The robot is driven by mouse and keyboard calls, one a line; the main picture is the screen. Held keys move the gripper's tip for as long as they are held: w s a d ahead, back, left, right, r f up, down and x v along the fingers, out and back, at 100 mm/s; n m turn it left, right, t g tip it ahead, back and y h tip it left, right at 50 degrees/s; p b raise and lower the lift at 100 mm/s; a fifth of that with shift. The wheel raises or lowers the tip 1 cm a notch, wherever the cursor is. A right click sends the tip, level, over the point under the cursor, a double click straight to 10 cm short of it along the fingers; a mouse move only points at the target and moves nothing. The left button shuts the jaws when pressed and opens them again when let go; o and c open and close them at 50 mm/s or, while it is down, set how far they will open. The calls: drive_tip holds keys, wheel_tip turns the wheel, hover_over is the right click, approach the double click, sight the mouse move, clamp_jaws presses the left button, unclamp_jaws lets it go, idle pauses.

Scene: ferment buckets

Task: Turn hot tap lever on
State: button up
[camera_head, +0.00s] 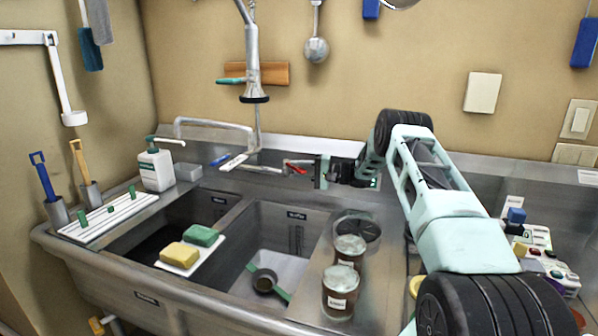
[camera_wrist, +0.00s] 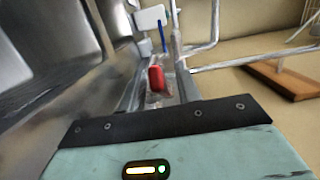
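The hot tap lever (camera_head: 296,168) is red and sits at the right end of the tap base behind the sink. My gripper (camera_head: 319,172) is just to the right of it in the head view, with a small gap seeming to lie between them. In the wrist view the red lever (camera_wrist: 156,78) shows straight ahead, beyond the dark front edge of my gripper. The blue lever (camera_head: 219,159) is at the left end of the tap; it also shows in the wrist view (camera_wrist: 161,36). My fingertips are not clear enough to tell their opening.
The tap spout (camera_head: 213,122) bends left above the sink, and a spray hose (camera_head: 252,70) hangs over the tap. Two brown jars (camera_head: 340,290) stand right of the basins. Sponges (camera_head: 190,246) lie on the sink divider. A soap bottle (camera_head: 156,170) stands at back left.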

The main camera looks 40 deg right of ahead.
drive_tip(key=p+v, duration=0.2)
drive_tip(key=v, duration=1)
idle(0.3)
